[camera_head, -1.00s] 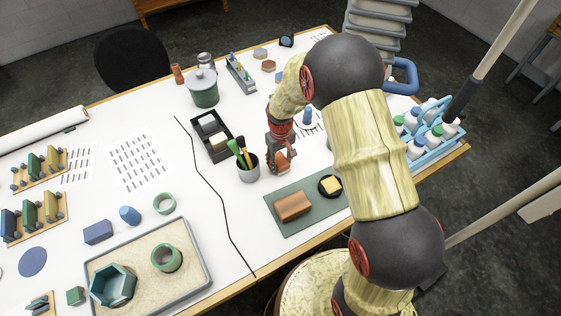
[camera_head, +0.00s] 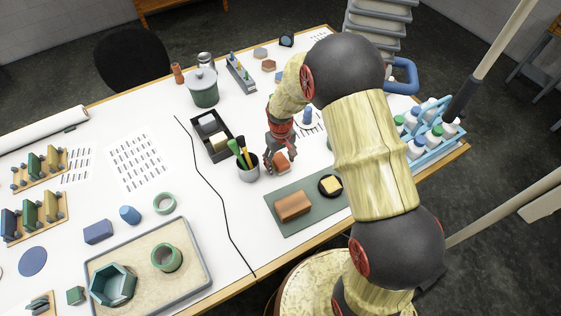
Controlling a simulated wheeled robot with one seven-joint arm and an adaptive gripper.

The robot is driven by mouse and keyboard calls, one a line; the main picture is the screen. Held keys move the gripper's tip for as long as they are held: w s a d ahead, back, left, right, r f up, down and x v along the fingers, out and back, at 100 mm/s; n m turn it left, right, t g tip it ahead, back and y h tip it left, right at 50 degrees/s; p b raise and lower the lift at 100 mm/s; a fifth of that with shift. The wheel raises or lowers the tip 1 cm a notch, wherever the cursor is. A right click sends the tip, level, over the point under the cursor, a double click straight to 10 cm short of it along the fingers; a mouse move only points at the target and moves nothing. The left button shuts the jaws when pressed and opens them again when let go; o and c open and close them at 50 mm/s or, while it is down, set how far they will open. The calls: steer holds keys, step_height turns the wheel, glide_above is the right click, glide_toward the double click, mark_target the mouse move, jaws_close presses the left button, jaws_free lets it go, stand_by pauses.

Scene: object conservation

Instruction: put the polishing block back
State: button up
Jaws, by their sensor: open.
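My gripper (camera_head: 280,157) points down at the white table, just right of the brush cup. Its fingers are spread, and a small reddish-brown block (camera_head: 281,163) shows between or just below them; contact cannot be told. A larger brown block (camera_head: 293,206) lies on the green mat (camera_head: 283,229). A black tray (camera_head: 227,153) left of the gripper holds a grey block (camera_head: 208,124) and a beige block (camera_head: 218,141). Which block is the polishing block cannot be told for certain.
A grey cup (camera_head: 248,172) with brushes stands close left of the gripper. A dark round dish (camera_head: 330,186) with a yellow piece sits on the mat. A lidded green pot (camera_head: 203,91) stands behind. A black cord crosses the table; the area left of it is partly clear.

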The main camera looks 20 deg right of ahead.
step_height(320, 180, up, 12)
step_height(320, 180, up, 8)
steer(key=t, duration=0.1)
glide_above(281, 161)
steer(key=s, duration=0.2)
steer(key=s+r+m+t, duration=0.1)
steer(key=s+r+t, duration=0.1)
steer(key=s+r, duration=0.6)
steer(key=s+r+m+t, duration=0.1)
steer(key=s+r, duration=0.6)
steer(key=s, duration=0.7)
steer(key=shift+s+r+t, duration=0.4)
steer(key=shift+t, duration=0.4)
steer(key=shift+a, duration=0.1)
step_height(281, 161, down, 13)
steer(key=b, duration=1.3)
steer(key=shift+f, duration=0.2)
steer(key=shift+c, duration=1.1)
